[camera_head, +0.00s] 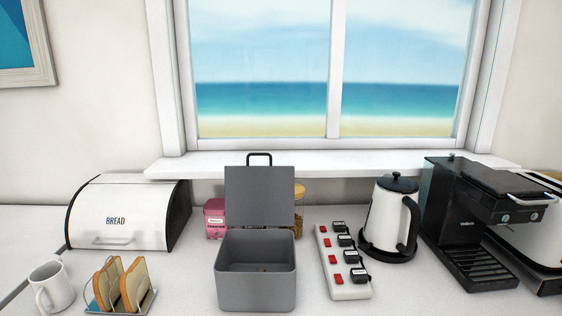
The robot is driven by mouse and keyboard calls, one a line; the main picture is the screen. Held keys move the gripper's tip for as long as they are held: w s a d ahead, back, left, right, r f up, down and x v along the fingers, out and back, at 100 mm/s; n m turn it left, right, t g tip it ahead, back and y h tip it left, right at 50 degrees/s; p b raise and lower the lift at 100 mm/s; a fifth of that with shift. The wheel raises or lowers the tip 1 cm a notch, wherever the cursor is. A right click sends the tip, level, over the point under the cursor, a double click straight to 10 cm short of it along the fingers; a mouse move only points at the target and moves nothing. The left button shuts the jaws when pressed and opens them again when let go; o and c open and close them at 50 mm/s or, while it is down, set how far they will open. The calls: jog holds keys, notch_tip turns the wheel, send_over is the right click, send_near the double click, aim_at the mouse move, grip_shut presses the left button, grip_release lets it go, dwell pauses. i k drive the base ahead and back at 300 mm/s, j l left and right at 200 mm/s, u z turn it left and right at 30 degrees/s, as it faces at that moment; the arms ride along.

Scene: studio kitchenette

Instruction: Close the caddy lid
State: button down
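The caddy (256,291) is a grey open-topped box standing at the front middle of the counter. Its grey lid (259,196) stands upright at the back edge of the box, so the caddy is open. A dark loop handle (259,157) sticks up from the top edge of the lid. The part of the inside that I can see looks mostly empty, with a few small specks on the floor. My gripper is not in this view.
A power strip (327,260) with several black plugs lies just right of the caddy. A toast rack (123,290), mug (51,287) and bread bin (127,213) stand left. A kettle (385,215) and coffee machine (467,225) stand right. A window sill (330,164) runs behind the lid.

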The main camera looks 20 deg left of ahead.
aim_at(255, 196)
jog(key=u, duration=0.95)
